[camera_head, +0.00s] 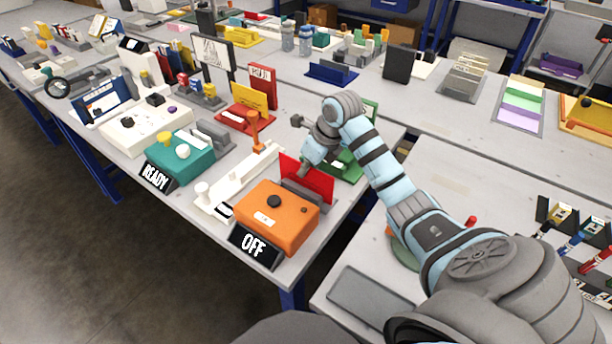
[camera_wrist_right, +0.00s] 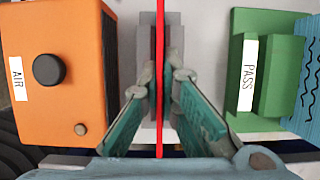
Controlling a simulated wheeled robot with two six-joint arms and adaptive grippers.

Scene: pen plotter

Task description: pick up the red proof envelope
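The red proof envelope (camera_head: 312,182) is a thin upright red sheet in a grey slotted holder (camera_head: 308,198), behind the orange box on the near table. In the right wrist view the envelope (camera_wrist_right: 160,40) shows edge-on as a narrow red strip. My right gripper (camera_head: 304,170) is at its upper edge. In the wrist view the two teal fingers of the right gripper (camera_wrist_right: 161,72) lie on either side of the envelope, their tips closed up against it. The envelope still stands in the holder. My left gripper is not in view.
The orange box (camera_head: 277,217) with an OFF sign (camera_head: 254,246) stands close on one side. A green PASS block (camera_wrist_right: 265,75) is on the other side. A white fixture with an orange post (camera_head: 253,130) stands to the left. The near table's edge lies just right of the holder.

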